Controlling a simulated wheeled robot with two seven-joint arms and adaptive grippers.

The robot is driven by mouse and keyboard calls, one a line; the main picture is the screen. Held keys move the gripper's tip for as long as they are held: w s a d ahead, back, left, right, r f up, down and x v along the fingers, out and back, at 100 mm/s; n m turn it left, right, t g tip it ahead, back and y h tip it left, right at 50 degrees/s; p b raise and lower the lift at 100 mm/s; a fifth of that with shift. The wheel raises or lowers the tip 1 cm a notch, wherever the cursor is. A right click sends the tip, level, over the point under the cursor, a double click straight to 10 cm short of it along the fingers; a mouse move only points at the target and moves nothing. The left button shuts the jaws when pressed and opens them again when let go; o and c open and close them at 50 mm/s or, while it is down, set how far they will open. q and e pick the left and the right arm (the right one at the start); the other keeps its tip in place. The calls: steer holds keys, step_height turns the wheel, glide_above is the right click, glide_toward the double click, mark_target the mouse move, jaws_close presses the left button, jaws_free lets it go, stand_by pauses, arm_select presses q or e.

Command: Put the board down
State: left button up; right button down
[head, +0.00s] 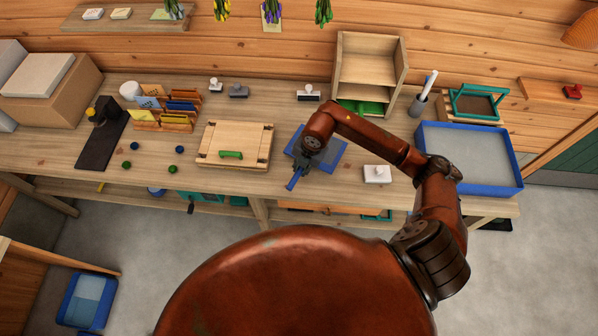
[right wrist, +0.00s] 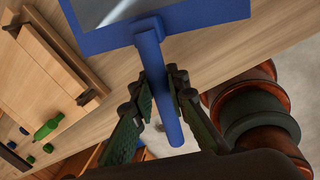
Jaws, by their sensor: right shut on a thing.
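My right gripper (head: 301,167) is shut on the blue handle (right wrist: 156,62) of a flat blue-framed thing (head: 330,157) with a greyish middle. In the right wrist view the handle runs between the two fingers, and the frame (right wrist: 205,18) is at the top. I cannot tell whether the frame rests on the bench or hangs just above it. My left gripper is out of view.
A blue-rimmed tray (head: 432,168) stands at the bench's right end. A white block (head: 376,174) sits right of the gripper. Behind are a wooden shelf box (head: 368,55) and a grey pen cup (head: 418,105). Small green and blue balls lie left of the wooden board.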

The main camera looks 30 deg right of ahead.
steer(key=shift+w+a+f, duration=0.2)
steer(key=shift+w+f, duration=0.1)
steer(key=shift+f, duration=0.05)
step_height(320, 180, down, 3)
steer(key=shift+w+f+p, duration=0.15)
steer(key=shift+f+p, duration=0.05)
steer(key=shift+p, duration=0.1)
steer(key=c, duration=1.9)
jaws_free()
steer(key=r, duration=0.4)
steer(key=s+d+r, duration=0.1)
steer(key=r, duration=0.3)
steer(key=s+r, duration=0.1)
steer(key=r, duration=0.2)
steer(key=shift+d+r+b, duration=0.15)
steer(key=shift+r+b, duration=0.25)
